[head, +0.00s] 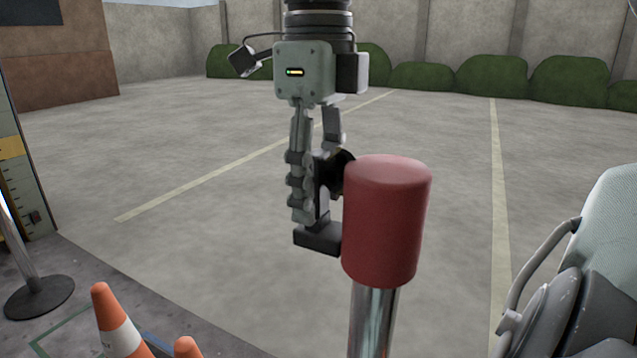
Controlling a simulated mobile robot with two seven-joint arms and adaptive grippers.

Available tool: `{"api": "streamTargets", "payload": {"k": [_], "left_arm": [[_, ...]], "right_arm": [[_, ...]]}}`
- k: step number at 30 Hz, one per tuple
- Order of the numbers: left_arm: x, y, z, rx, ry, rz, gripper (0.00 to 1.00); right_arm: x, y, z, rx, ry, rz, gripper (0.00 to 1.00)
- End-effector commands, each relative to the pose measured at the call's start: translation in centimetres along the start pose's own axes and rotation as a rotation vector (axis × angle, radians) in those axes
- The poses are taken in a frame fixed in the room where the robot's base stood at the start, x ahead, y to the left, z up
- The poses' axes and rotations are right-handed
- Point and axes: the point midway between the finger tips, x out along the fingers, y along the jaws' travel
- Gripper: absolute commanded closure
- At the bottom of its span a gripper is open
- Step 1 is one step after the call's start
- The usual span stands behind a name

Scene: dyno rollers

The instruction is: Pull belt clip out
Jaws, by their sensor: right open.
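A red, round-topped cylinder (386,222) sits on an upright chrome post (372,318) right of centre. My right gripper (322,205) hangs down from the top, just left of the red cylinder. It is open, and its far fingertip is partly hidden by the cylinder. A dark block (316,238) shows at the lower end of the gripper, close against the cylinder's left side. I cannot tell whether it is a fingertip or the belt clip, and no belt clip can be clearly made out. My left gripper is not in view.
Orange cones (117,325) stand at the lower left, near another post with a dark round base (38,297). A grey-green machine (590,290) fills the lower right. Open paving (200,150) lies behind, with hedges and a wall beyond.

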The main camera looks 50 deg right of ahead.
Motion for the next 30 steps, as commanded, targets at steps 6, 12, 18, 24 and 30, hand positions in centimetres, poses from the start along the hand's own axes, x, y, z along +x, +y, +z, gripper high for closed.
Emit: {"api": "streamTargets", "payload": {"k": [6,12,18,24,30], "left_arm": [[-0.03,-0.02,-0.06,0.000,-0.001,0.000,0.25],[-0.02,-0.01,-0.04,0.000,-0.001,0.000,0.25],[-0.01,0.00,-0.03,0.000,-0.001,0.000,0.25],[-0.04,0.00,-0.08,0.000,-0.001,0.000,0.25],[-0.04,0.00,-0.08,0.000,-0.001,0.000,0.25]], "right_arm": [[-0.05,0.00,0.00,0.000,0.000,0.000,0.53],[0.00,0.00,0.00,0.000,0.000,0.000,0.53],[0.00,0.00,0.00,0.000,0.000,0.000,0.53],[0.00,0.00,-0.01,0.000,0.000,0.000,0.53],[0.00,0.00,0.00,0.000,0.000,0.000,0.71]]}}
